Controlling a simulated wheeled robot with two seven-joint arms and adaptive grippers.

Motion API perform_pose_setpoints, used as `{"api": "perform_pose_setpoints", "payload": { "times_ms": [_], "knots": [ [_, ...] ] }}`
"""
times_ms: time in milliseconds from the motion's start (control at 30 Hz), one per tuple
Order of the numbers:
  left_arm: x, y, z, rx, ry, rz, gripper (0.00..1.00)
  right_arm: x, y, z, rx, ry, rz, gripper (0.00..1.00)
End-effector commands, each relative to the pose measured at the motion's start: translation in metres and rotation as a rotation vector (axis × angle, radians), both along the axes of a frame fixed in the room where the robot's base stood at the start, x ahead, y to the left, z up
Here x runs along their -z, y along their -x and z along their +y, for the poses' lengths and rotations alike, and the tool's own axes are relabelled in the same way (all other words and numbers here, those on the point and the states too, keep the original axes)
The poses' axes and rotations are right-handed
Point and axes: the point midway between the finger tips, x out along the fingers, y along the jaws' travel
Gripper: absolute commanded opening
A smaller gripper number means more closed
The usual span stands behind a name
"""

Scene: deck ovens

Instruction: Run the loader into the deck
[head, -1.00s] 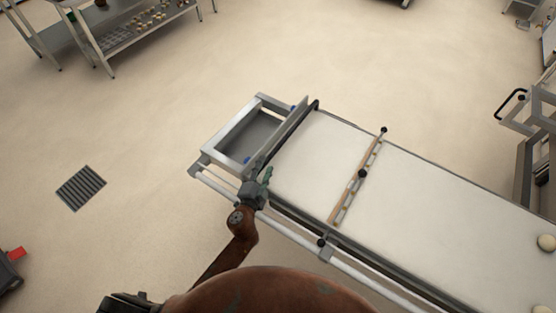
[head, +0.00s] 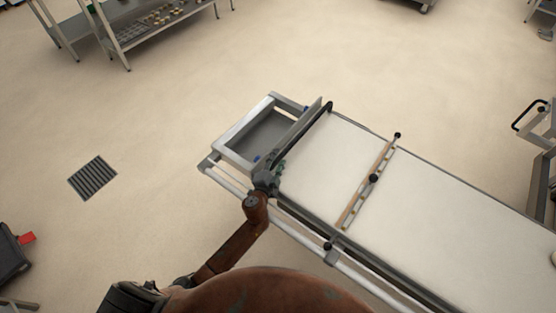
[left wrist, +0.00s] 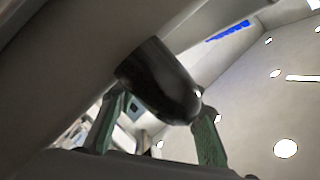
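The loader (head: 425,205) is a long pale belt in a metal frame, running from the middle of the head view to the lower right. A dark bar (head: 300,140) crosses its left end. My left gripper (head: 272,176) is at the near end of this bar, at the loader's near left corner. In the left wrist view its green fingers (left wrist: 158,125) stand on both sides of a rounded black handle (left wrist: 160,80) and appear closed on it. The contact faces are partly hidden. My right gripper is out of view. No deck opening can be made out.
An open metal frame (head: 222,152) extends from the loader's left end. A wooden strip with black knobs (head: 366,190) lies across the belt. A floor grate (head: 92,178), a metal table (head: 130,45) and a rack (head: 540,130) stand clear of it.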

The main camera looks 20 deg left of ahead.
Motion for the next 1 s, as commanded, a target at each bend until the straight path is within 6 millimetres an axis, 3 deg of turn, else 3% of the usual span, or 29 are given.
{"api": "perform_pose_setpoints", "payload": {
  "times_ms": [200,700,1000],
  "knots": [
    [-0.0003,-0.0002,0.0001,0.000,0.000,0.000,0.34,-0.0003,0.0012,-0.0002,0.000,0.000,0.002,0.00],
    [0.0001,0.0002,-0.0002,0.000,-0.001,0.000,0.00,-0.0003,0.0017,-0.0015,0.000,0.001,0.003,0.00],
    [0.0004,0.0003,-0.0004,0.001,-0.001,0.001,0.00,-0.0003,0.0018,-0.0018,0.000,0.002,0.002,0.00]
  ]
}}
